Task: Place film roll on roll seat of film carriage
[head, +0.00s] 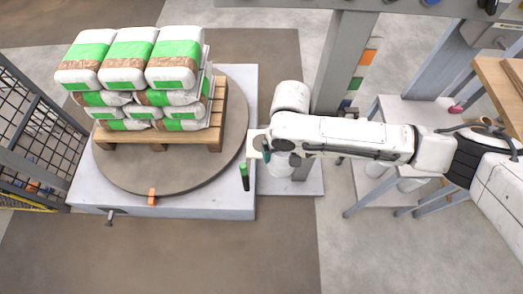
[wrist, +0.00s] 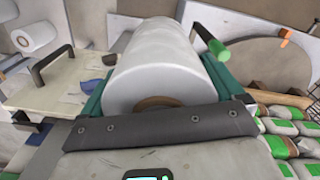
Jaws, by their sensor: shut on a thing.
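The film roll (wrist: 160,62) is a thick white cylinder with a brown core, large in the wrist view. My gripper (wrist: 158,80) is shut on it, with a teal jaw along each side. In the head view my gripper (head: 264,148) is beside the turntable's right edge, and a white rounded shape, probably the roll (head: 279,168), shows partly beneath my arm. I cannot make out the film carriage's roll seat; roll and arm cover that area.
A round turntable (head: 120,178) carries a wooden pallet (head: 160,140) stacked with white-green bags (head: 175,60). A grey mast (head: 343,60) stands behind my arm. A grey table (head: 405,112) is at right, and another white roll (wrist: 36,29) shows at the wrist view's left. Front floor is clear.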

